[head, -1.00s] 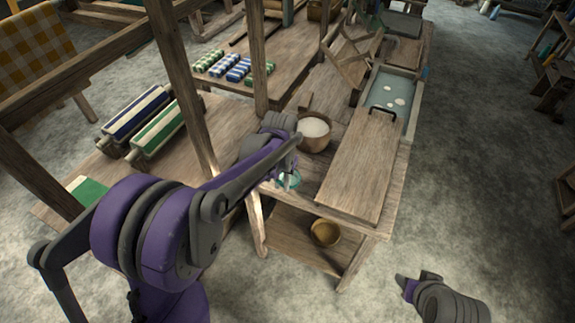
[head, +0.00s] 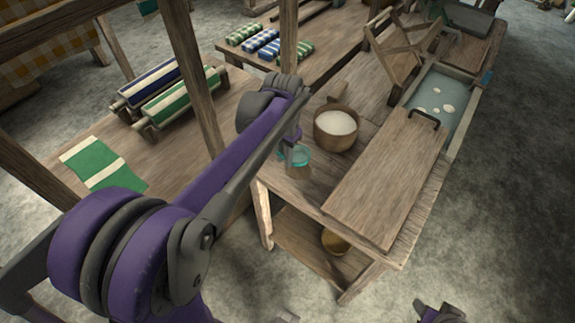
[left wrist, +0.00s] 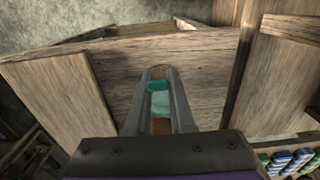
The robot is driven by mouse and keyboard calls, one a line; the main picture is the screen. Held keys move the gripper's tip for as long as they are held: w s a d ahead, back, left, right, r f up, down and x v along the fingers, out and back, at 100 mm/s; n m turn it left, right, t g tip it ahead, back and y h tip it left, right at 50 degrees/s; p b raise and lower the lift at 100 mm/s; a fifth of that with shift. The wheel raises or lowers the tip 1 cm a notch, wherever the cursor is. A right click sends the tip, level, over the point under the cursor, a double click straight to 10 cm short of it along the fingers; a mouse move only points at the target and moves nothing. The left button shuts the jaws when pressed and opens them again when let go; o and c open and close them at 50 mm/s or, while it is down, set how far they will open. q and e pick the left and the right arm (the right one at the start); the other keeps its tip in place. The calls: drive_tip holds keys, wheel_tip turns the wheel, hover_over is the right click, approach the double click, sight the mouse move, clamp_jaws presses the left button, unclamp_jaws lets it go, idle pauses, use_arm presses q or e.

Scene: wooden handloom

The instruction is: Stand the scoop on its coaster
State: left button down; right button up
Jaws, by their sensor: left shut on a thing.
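My left gripper (head: 292,146) is shut on a small teal, glassy scoop (head: 298,156) at the near left corner of the wooden bench. In the left wrist view the scoop (left wrist: 158,87) shows between the two fingers (left wrist: 159,90), with a paler teal part nearer the palm. A round brown patch (left wrist: 160,72) just beyond the scoop may be the coaster, but I cannot tell for sure. Whether the scoop touches anything below is unclear. My right gripper (head: 440,313) is partly cut off at the bottom edge, away from the bench.
A bowl of white material (head: 336,128) stands just right of the scoop. A board with a dark handle (head: 385,180) covers part of the bench, beside a water trough (head: 440,95). A loom post (head: 190,75) rises left of my arm. A brown pot (head: 335,241) sits on the lower shelf.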

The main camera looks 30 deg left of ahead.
use_arm(q)
drive_tip(key=shift+f, duration=2.1)
drive_tip(key=c, duration=0.8)
unclamp_jaws()
drive_tip(key=shift+f, duration=0.1)
drive_tip(key=shift+r, duration=0.2)
wheel_tip(320, 180, up, 11)
drive_tip(key=shift+r+p, duration=0.1)
drive_tip(key=shift+p, duration=0.3)
drive_tip(key=shift+d+r, duration=0.15)
drive_tip(key=shift+r, duration=0.1)
drive_tip(key=s+d+f+t, duration=0.1)
drive_tip(key=s+d+f, duration=0.2)
drive_tip(key=s, duration=0.2)
drive_tip(key=s+d+f+t, duration=0.2)
drive_tip(key=s+d+f, duration=0.2)
drive_tip(key=s, duration=0.1)
drive_tip(key=s+d+f+n+t, duration=0.1)
drive_tip(key=s+d+f+t, duration=0.1)
drive_tip(key=s, duration=0.3)
drive_tip(key=shift+d+f, duration=0.85)
